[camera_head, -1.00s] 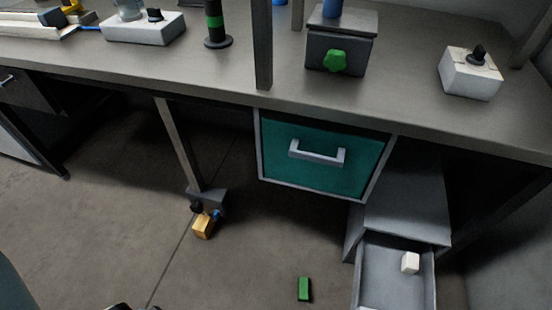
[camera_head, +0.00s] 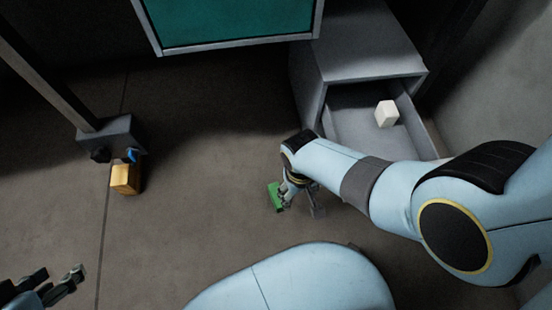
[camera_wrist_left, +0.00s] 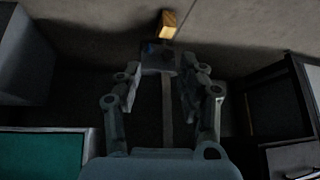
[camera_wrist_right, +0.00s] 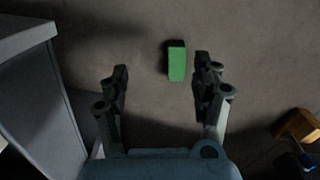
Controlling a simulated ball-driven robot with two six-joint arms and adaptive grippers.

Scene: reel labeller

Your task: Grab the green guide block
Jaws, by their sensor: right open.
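The green guide block (camera_head: 274,196) lies on the floor in the head view, left of the open drawer and partly covered by my right gripper (camera_head: 300,196). In the right wrist view the green block (camera_wrist_right: 177,62) lies just beyond the fingertips, in line with the gap between them and nearer the right finger. My right gripper (camera_wrist_right: 162,75) is open and empty there. My left gripper (camera_head: 58,285) is at the lower left of the head view. In the left wrist view its fingers (camera_wrist_left: 160,80) are apart with nothing between them.
A grey drawer (camera_head: 345,142) stands open at the right with a white block (camera_head: 386,113) in it. A teal drawer front (camera_head: 230,20) hangs above. An orange block (camera_head: 125,179) lies by the table leg's foot (camera_head: 108,138). The floor between is clear.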

